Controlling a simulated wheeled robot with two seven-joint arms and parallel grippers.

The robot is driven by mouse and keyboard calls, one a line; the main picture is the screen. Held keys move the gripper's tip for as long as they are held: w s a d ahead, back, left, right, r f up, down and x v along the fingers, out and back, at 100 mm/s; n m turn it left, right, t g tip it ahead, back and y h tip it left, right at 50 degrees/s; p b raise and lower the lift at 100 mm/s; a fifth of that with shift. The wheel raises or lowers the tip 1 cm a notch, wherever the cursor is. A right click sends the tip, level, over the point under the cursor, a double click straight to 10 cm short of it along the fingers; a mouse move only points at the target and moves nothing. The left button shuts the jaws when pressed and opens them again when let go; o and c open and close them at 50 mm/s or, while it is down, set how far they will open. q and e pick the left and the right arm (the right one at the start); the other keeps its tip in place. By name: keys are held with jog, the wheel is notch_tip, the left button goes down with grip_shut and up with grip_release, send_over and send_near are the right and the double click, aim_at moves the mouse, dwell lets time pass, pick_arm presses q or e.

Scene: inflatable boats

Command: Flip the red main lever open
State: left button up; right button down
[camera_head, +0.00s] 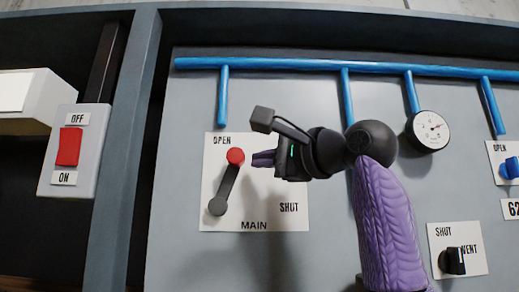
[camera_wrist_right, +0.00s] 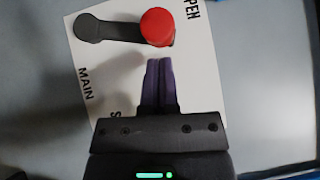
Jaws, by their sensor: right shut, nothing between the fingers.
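The main lever has a red knob (camera_head: 235,156) on a dark arm (camera_head: 226,185) that runs up from a round pivot (camera_head: 217,206). It is mounted on a white plate marked OPEN, SHUT and MAIN (camera_head: 250,212). The knob is near the OPEN label. My right gripper (camera_head: 263,158) is shut and empty, just right of the knob. In the right wrist view, its purple fingertips (camera_wrist_right: 159,62) are together a little below the red knob (camera_wrist_right: 157,27), and the lever's arm (camera_wrist_right: 115,30) reaches left. I cannot tell whether fingertips and knob touch. My left gripper is not in view.
A blue pipe (camera_head: 290,64) runs along the top of the grey panel, with branches down. A pressure gauge (camera_head: 428,131) and a black VENT knob (camera_head: 452,261) are to the right. A red OFF/ON switch (camera_head: 69,147) is on the left, past the frame post.

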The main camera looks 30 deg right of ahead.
jog(key=shift+s+a+r, duration=0.2)
jog(key=shift+s+a, duration=0.1)
jog(key=shift+a, duration=0.1)
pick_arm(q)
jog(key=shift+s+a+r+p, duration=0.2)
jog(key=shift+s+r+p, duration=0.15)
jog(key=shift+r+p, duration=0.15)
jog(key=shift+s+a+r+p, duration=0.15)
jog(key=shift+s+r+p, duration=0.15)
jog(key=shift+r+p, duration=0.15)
pick_arm(e)
jog(key=w+a+r, duration=0.1)
jog(key=w+a, duration=0.1)
jog(key=shift+w+a+r, duration=0.1)
jog(key=shift+a+r, duration=0.2)
jog(key=shift+r, duration=0.1)
